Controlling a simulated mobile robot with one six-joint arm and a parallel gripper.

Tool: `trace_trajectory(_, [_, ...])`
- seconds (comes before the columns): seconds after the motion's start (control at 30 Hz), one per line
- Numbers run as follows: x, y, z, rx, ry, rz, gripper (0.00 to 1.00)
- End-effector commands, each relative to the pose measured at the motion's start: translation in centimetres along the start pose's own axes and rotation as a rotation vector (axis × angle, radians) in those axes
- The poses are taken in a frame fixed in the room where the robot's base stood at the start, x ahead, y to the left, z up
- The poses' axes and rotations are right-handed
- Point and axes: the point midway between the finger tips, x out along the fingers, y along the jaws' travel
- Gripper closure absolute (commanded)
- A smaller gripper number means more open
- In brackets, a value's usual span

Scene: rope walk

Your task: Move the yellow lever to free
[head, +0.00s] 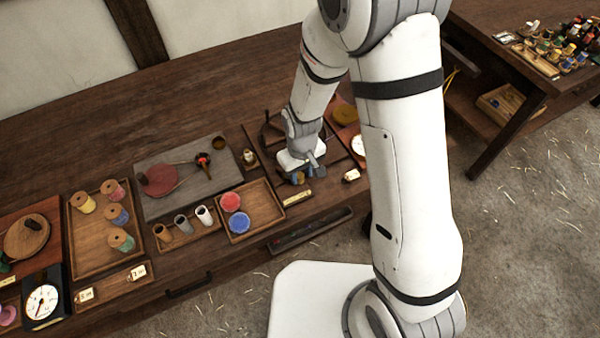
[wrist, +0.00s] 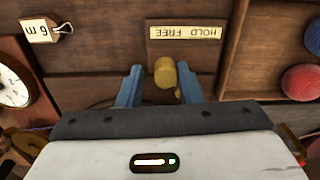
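The yellow lever (wrist: 165,72) shows in the wrist view as a rounded knob between the two blue fingers of my gripper (wrist: 158,84). The fingers are apart, with a clear gap on the left of the knob and little or none visible on the right. The label plate (wrist: 185,32) reads HOLD and FREE, upside down in this view, with FREE on the left. The knob appears below the FREE end, though its height above the board makes its setting unclear. In the head view my gripper (head: 303,178) is low over the bench and mostly hides the lever.
In the wrist view a tag marked 6 m (wrist: 40,30) and a white dial (wrist: 12,88) lie to the left. A tray (wrist: 265,60) with red and blue balls is to the right. In the head view, spools stand in a tray (head: 80,240) farther left.

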Motion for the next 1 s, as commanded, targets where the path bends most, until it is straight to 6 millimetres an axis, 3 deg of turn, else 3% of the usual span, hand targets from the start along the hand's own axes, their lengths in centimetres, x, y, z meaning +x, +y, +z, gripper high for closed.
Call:
trace_trajectory(0.47, [-0.1, -0.5, 0.2, 0.001, 0.0, 0.0, 0.68])
trace_trajectory(1.0, [-5.0, -0.5, 0.2, 0.0, 0.002, 0.0, 0.68])
